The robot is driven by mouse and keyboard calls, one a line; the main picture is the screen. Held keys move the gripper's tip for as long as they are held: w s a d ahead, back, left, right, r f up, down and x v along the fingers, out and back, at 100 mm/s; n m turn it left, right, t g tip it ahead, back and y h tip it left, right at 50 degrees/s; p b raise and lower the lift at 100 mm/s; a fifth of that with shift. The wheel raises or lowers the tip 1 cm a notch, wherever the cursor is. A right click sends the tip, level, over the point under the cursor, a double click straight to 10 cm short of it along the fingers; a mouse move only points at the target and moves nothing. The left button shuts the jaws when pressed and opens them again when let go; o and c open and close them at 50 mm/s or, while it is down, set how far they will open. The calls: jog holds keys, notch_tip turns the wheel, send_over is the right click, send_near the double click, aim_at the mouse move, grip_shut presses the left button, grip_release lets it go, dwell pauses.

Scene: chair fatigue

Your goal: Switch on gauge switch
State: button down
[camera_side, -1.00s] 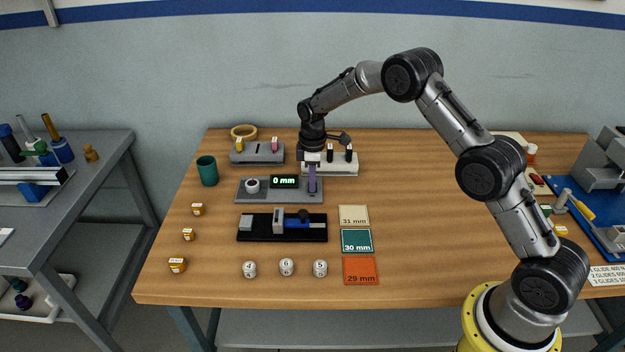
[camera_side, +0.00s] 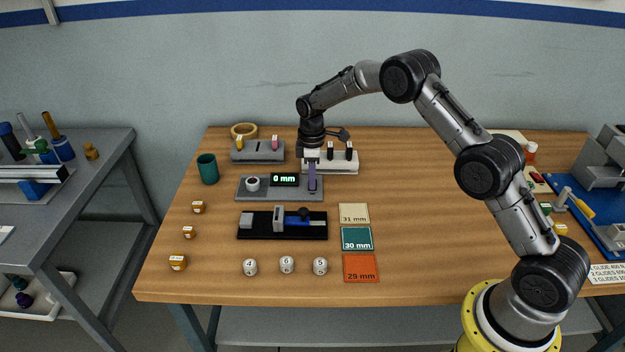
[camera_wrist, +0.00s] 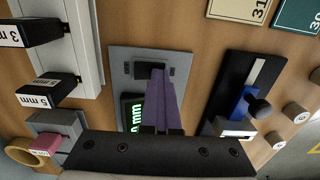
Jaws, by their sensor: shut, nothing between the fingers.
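The gauge is a grey base plate (camera_side: 245,195) with a round white piece (camera_side: 252,184) on its left and a display (camera_side: 285,180) that reads 0 mm and is lit green. My gripper (camera_side: 312,188) points down at the right end of this plate, its purple fingers shut and empty. In the wrist view the gripper (camera_wrist: 158,75) has its fingertips at a small dark switch (camera_wrist: 146,70) on the grey plate (camera_wrist: 122,65). The fingers hide part of the switch and of the display (camera_wrist: 134,110). I cannot tell if the fingertips touch the switch.
A black fixture (camera_side: 262,237) with a blue slide stands in front of the gauge. A white block (camera_side: 345,168) with black-handled pieces and a grey block (camera_side: 250,157) stand behind. Labelled plates (camera_side: 361,268) lie front right; numbered white pieces (camera_side: 287,265) stand along the front.

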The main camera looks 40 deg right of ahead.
jog(key=c, duration=1.6)
grip_release()
jog(key=r, duration=0.9)
jog(key=s+a+r, duration=0.1)
jog(key=r, duration=0.3)
jog(key=shift+r, duration=0.2)
jog(key=c, duration=1.3)
grip_release()
jog(key=shift+s+a+r, duration=0.1)
jog(key=shift+r, duration=0.05)
jog(key=shift+c, duration=0.2)
jog(key=shift+o, duration=1.3)
jog(key=shift+r+m, duration=0.1)
jog(key=shift+m, duration=0.3)
jog(key=o, duration=0.4)
jog(key=m, duration=0.3)
jog(key=shift+r, duration=0.15)
jog(key=shift+o, duration=0.2)
jog(key=d+f+m, duration=0.1)
jog(key=f+m, duration=0.3)
jog(key=f, duration=0.1)
jog(key=w+f+m, duration=0.1)
jog(key=f+m, duration=0.3)
jog(key=m, duration=0.1)
jog(key=w+d+f+m, duration=0.1)
jog(key=f+m, duration=0.4)
jog(key=shift+w+d+f, duration=0.25)
jog(key=shift+d+f, duration=0.05)
grip_shut()
